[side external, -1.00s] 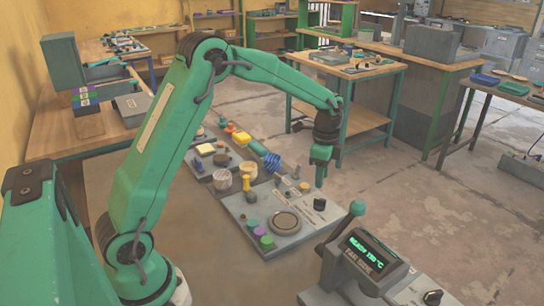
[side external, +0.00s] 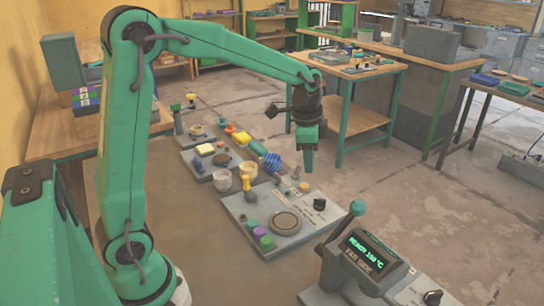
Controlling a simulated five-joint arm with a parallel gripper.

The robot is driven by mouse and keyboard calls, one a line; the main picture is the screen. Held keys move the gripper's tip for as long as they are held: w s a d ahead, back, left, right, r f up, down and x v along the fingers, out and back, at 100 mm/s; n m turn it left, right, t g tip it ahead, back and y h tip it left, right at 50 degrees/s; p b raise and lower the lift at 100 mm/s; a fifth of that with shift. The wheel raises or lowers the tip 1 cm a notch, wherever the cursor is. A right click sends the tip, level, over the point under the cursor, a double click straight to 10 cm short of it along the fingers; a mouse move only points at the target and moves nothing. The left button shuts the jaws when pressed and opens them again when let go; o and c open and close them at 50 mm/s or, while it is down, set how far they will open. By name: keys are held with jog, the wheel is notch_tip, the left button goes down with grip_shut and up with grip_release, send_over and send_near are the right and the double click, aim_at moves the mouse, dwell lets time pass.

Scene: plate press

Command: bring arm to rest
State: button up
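My green gripper (side external: 308,162) hangs pointing down above the back right part of the work area. It shows edge-on, so I cannot tell whether its fingers are open or shut. I see nothing held below it. My upper arm stands nearly upright at the left, and my forearm reaches right and slightly down. The grey press plate (side external: 262,240) with a round disc (side external: 284,222) lies in front of and below the gripper, apart from it.
A heater box (side external: 368,256) with a lit display and a green-knobbed lever (side external: 357,208) stands front right. Jars, coloured knobs and a blue coil (side external: 272,163) crowd the middle. A wooden bench (side external: 75,140) is at the left.

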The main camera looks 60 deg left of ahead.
jog(key=s+d+r+n+t, duration=0.1)
jog(key=s+n, duration=0.3)
jog(key=s, duration=0.6)
jog(key=s+d+r+n+t, duration=0.1)
jog(key=s+r+n+t, duration=0.2)
jog(key=s, duration=0.8)
jog(key=shift+d+r+n, duration=0.4)
jog(key=shift+r+n, duration=0.1)
jog(key=shift+n, duration=0.1)
